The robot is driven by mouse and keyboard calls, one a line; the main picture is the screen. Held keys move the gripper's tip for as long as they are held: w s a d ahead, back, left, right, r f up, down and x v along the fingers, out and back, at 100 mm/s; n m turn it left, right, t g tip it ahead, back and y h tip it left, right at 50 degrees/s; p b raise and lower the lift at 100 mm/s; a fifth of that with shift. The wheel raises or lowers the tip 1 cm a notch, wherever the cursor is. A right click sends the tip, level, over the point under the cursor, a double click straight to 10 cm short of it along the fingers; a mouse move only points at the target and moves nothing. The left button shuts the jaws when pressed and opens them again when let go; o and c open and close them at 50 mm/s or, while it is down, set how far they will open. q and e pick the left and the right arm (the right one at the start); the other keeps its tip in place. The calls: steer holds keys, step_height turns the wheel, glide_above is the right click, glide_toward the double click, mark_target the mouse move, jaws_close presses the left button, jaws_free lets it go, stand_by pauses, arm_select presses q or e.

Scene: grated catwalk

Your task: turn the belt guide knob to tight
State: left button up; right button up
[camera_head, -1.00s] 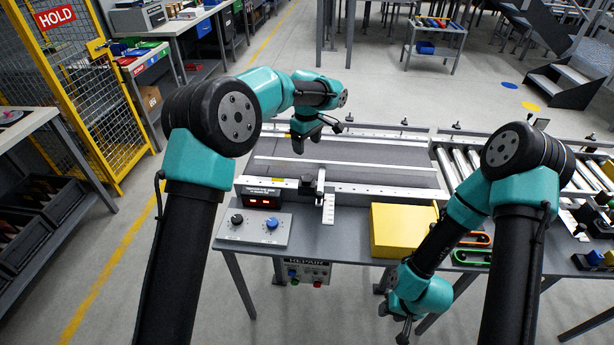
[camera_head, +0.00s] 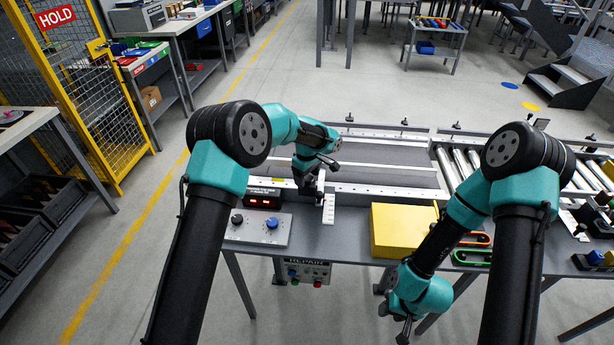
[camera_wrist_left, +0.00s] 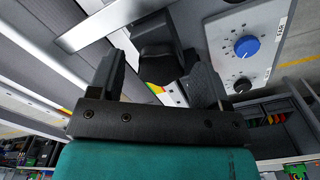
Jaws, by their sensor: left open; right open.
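The black belt guide knob (camera_wrist_left: 155,38) sits on the guide beside the belt, next to a white scale plate (camera_head: 328,209). In the left wrist view it lies between and just beyond the two fingers of my left gripper (camera_wrist_left: 155,80). My left gripper (camera_head: 310,174) is open and hangs over the knob in the head view, hiding most of it. I cannot tell whether the fingers touch it or which way it is set. My right gripper (camera_head: 404,332) is open and empty, low in front of the table's front edge, away from the knob.
A control panel with a black knob (camera_head: 237,218) and a blue knob (camera_head: 271,223) stands left of the guide, below a red-lit display (camera_head: 263,198). A yellow box (camera_head: 398,230) stands to the right. Rollers (camera_head: 461,170) adjoin the belt (camera_head: 385,152).

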arm_select(q)
steer(key=shift+c, duration=0.2)
steer(key=c, duration=0.9)
steer(key=shift+m, duration=0.3)
steer(key=m, duration=1.2)
steer(key=shift+m, duration=2.2)
